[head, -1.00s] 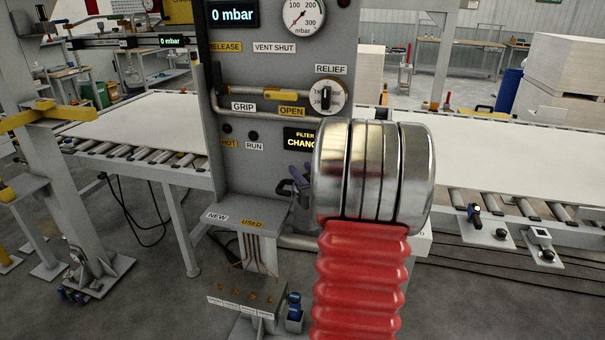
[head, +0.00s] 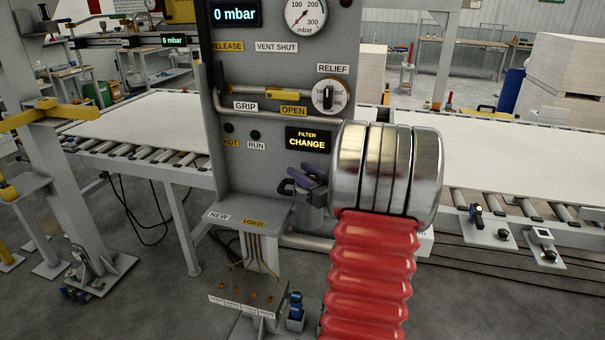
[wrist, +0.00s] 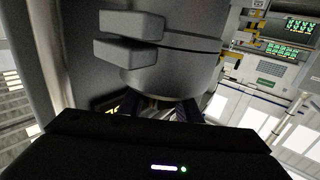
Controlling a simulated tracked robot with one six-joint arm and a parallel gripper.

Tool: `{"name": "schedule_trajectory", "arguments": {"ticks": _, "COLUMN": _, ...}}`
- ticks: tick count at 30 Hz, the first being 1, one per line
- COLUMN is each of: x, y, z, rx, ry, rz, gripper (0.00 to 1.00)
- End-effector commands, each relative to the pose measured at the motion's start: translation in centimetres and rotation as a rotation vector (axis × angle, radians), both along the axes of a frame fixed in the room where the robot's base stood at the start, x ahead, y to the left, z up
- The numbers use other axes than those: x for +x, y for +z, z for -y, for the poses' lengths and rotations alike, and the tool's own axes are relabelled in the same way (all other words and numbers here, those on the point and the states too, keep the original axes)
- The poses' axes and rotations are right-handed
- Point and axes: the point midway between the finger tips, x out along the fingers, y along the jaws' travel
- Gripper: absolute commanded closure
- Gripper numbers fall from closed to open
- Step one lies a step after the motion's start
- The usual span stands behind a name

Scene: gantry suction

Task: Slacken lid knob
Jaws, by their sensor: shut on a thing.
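The canister (wrist: 190,65) fills the upper middle of the wrist view. My gripper (wrist: 165,108) is at the knob and shut on it. Its black housing crosses the bottom of the wrist view and hides most of the grip.
The grey panel (head: 262,165) behind carries a gauge, a relief dial (head: 328,96) and a yellow-sleeved lever (head: 285,95). A FILTER CHANGE sign (head: 307,140) is above the canister. Roller conveyors with white boards (head: 135,125) lie on both sides. A small block with copper fittings (head: 247,295) stands below.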

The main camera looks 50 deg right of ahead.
Motion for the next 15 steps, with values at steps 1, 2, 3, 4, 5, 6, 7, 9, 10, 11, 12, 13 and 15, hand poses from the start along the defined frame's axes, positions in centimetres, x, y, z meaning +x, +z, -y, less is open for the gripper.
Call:
{"name": "schedule_trajectory", "arguments": {"ticks": 1, "x": -0.14, "y": 0.13, "z": 0.3, "rx": -0.002, "ry": 0.009, "rz": 0.002, "gripper": 0.91}}
{"name": "schedule_trajectory", "arguments": {"ticks": 2, "x": -0.13, "y": 0.13, "z": 0.28, "rx": -0.002, "ry": 0.018, "rz": 0.002, "gripper": 0.91}}
{"name": "schedule_trajectory", "arguments": {"ticks": 3, "x": -0.11, "y": 0.12, "z": 0.22, "rx": -0.002, "ry": 0.032, "rz": 0.002, "gripper": 0.91}}
{"name": "schedule_trajectory", "arguments": {"ticks": 4, "x": -0.1, "y": 0.14, "z": 0.19, "rx": -0.002, "ry": 0.043, "rz": 0.003, "gripper": 0.91}}
{"name": "schedule_trajectory", "arguments": {"ticks": 5, "x": -0.1, "y": 0.13, "z": 0.16, "rx": -0.002, "ry": 0.053, "rz": 0.003, "gripper": 0.91}}
{"name": "schedule_trajectory", "arguments": {"ticks": 6, "x": -0.11, "y": 0.08, "z": 0.11, "rx": -0.002, "ry": 0.066, "rz": 0.002, "gripper": 0.91}}
{"name": "schedule_trajectory", "arguments": {"ticks": 7, "x": -0.1, "y": 0.09, "z": 0.09, "rx": -0.001, "ry": 0.076, "rz": 0.002, "gripper": 0.91}}
{"name": "schedule_trajectory", "arguments": {"ticks": 9, "x": -0.09, "y": 0.16, "z": 0.0, "rx": -0.003, "ry": 0.1, "rz": 0.002, "gripper": 0.91}}
{"name": "schedule_trajectory", "arguments": {"ticks": 10, "x": -0.08, "y": 0.14, "z": -0.05, "rx": -0.002, "ry": 0.11, "rz": 0.002, "gripper": 0.91}}
{"name": "schedule_trajectory", "arguments": {"ticks": 11, "x": -0.07, "y": 0.11, "z": -0.1, "rx": -0.002, "ry": 0.12, "rz": 0.001, "gripper": 0.91}}
{"name": "schedule_trajectory", "arguments": {"ticks": 12, "x": -0.06, "y": 0.11, "z": -0.15, "rx": -0.002, "ry": 0.133, "rz": 0.002, "gripper": 0.91}}
{"name": "schedule_trajectory", "arguments": {"ticks": 13, "x": -0.05, "y": 0.11, "z": -0.2, "rx": -0.001, "ry": 0.143, "rz": 0.002, "gripper": 0.92}}
{"name": "schedule_trajectory", "arguments": {"ticks": 15, "x": -0.03, "y": 0.1, "z": -0.27, "rx": -0.002, "ry": 0.164, "rz": 0.002, "gripper": 0.92}}
